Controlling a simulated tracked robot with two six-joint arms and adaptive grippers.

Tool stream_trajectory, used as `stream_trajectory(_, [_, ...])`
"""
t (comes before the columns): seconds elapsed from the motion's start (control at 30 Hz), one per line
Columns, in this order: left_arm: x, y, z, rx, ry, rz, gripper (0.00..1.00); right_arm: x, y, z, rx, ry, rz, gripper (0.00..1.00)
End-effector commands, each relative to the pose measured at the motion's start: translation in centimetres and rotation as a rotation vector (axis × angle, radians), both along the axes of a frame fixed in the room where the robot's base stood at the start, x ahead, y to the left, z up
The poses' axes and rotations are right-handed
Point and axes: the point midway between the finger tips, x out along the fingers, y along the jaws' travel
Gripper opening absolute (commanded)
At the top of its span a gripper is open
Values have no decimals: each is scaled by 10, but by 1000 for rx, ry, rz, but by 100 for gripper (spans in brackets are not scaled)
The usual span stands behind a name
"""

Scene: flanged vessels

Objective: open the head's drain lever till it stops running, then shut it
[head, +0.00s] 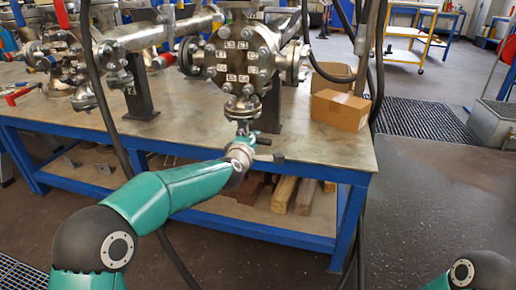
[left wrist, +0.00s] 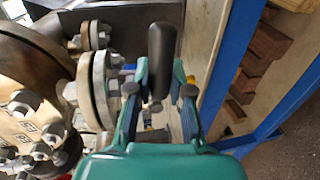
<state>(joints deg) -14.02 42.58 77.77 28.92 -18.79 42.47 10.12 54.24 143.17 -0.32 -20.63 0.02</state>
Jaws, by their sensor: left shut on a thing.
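The flanged head (head: 240,62) is a round steel body with several bolted nuts, standing on the bench. A flanged drain fitting (head: 243,104) hangs at its lower side, above the bench's front edge. My left gripper (head: 245,138) is at the fitting's lower end. In the left wrist view, the drain lever (left wrist: 162,50) has a black grip that stands between the two fingers of my left gripper (left wrist: 160,98), which is shut on it. The bolted flanges (left wrist: 98,88) lie just left of the fingers. I cannot make out any running liquid. My right gripper is out of view.
The blue-framed bench (head: 330,150) has bare top to the right of the head. A cardboard box (head: 340,110) stands there. More valves and pipework (head: 65,55) fill the left side. Wooden blocks (head: 283,194) lie on the lower shelf. A dark cable hangs beside the arm.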

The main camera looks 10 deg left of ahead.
Motion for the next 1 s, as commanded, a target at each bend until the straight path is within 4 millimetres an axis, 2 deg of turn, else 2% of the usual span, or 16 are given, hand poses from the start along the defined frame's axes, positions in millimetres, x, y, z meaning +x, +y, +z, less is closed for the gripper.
stream_trajectory(0.57, [0,4,-2,-49,16,8,0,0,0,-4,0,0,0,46])
stream_trajectory(0.6, [0,4,-3,-49,16,8,21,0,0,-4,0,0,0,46])
stream_trajectory(0.73, [0,4,-2,-47,15,7,43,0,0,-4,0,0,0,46])
stream_trajectory(0.77, [0,3,-2,-47,14,7,46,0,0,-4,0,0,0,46])
stream_trajectory(1.0, [0,2,0,-45,11,4,46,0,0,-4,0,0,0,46])
